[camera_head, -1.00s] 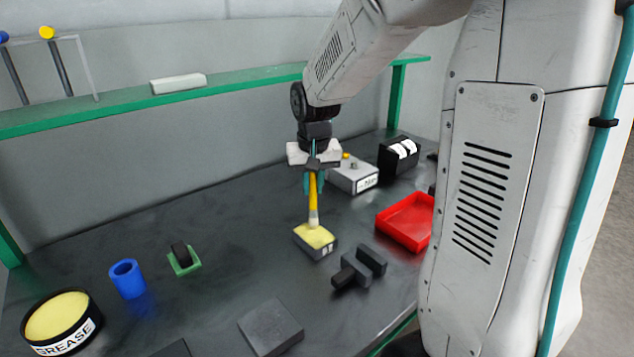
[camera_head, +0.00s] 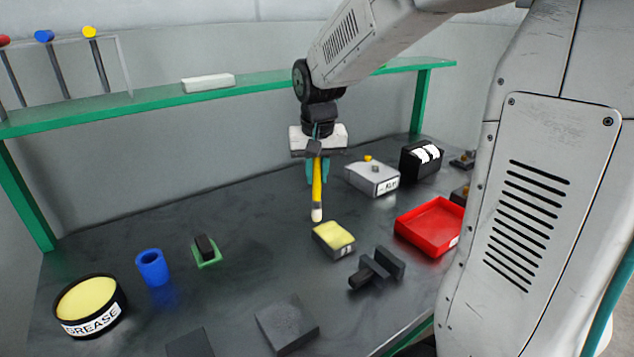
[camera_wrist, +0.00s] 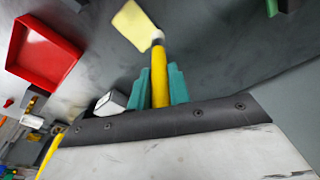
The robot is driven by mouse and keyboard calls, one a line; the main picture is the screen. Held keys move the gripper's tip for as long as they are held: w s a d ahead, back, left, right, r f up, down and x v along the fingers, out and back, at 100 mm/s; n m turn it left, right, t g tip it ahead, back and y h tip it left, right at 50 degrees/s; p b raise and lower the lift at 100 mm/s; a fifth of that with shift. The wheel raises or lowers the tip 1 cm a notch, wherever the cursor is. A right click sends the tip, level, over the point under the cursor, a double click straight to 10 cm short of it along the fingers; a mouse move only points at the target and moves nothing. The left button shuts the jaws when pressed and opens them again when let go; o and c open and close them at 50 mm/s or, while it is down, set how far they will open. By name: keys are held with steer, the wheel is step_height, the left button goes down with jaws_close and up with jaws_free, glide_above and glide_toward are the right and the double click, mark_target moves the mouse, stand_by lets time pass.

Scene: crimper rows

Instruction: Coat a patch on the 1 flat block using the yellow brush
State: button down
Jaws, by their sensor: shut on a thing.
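My gripper (camera_head: 317,172) is shut on the yellow brush (camera_head: 317,192), which hangs upright with its pale bristle tip down. The brush also shows between my teal fingers in the wrist view (camera_wrist: 159,75). The flat block (camera_head: 335,241) is grey with a label on its front, too small to read surely, and its top is covered in pale yellow. In the head view the bristle tip is above and just left of the block, seemingly apart from it. In the wrist view the block's yellow top (camera_wrist: 133,24) appears right beside the tip.
A grease tin (camera_head: 112,322) and a blue cup (camera_head: 153,267) stand at left, with a small green holder (camera_head: 208,262). A red tray (camera_head: 432,228), a grey box (camera_head: 372,180) and dark fixtures (camera_head: 378,268) lie to the right. A dark block (camera_head: 287,325) lies in front.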

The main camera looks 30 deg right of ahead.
mark_target(317, 159)
steer(key=shift+r, duration=1.65)
